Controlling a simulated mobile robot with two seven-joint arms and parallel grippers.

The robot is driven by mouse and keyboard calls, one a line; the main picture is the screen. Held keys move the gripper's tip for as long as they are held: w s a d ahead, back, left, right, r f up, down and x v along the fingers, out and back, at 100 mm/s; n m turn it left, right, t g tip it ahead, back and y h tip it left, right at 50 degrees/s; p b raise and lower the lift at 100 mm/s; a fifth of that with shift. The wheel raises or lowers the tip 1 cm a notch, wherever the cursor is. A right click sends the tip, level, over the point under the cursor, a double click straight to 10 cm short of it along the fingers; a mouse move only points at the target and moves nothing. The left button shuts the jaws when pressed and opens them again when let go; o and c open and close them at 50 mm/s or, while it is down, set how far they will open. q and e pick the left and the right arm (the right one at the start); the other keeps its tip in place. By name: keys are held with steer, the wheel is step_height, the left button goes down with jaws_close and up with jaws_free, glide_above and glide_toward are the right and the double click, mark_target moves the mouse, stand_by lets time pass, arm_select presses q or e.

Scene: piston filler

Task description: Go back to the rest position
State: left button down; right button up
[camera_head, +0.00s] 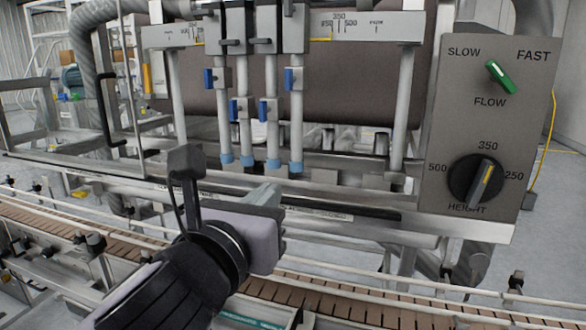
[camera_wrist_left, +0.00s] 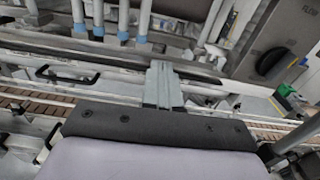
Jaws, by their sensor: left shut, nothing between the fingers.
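My left gripper (camera_head: 268,196) is in the lower middle of the head view, in front of the filling machine and above the conveyor. Its fingers are shut with nothing between them. In the left wrist view its grey fingers (camera_wrist_left: 162,86) lie together, pointing toward the machine's lower frame. The fingers look apart from the nozzles and the control panel. My right gripper is not in either view.
A control panel (camera_head: 535,120) at the right carries a green flow knob (camera_head: 499,76) and a black height knob (camera_head: 476,179). Several filling nozzles (camera_head: 297,125) with blue levers hang at the centre. A slatted conveyor (camera_head: 335,297) with rails runs along the front.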

arm_select(q)
steer(key=a+f+n+g, duration=0.2)
steer(key=a+f+n, duration=0.1)
steer(key=f+n, duration=0.9)
steer(key=a+f+n+g, duration=0.25)
steer(key=f+n, duration=0.65)
steer(key=f, duration=0.6)
steer(key=s+a+f+n+g+y, duration=0.1)
steer(key=s+a+f+n, duration=0.4)
steer(key=s+f+n, duration=0.3)
steer(key=s+a+f+n+g+y, duration=0.1)
steer(key=s+a+f+n, duration=0.5)
steer(key=f, duration=0.7)
steer(key=s+n+y, duration=0.1)
steer(key=s+n, duration=0.1)
steer(key=shift+s+f, duration=0.15)
steer(key=shift+s, duration=0.2)
steer(key=shift+a, duration=0.1)
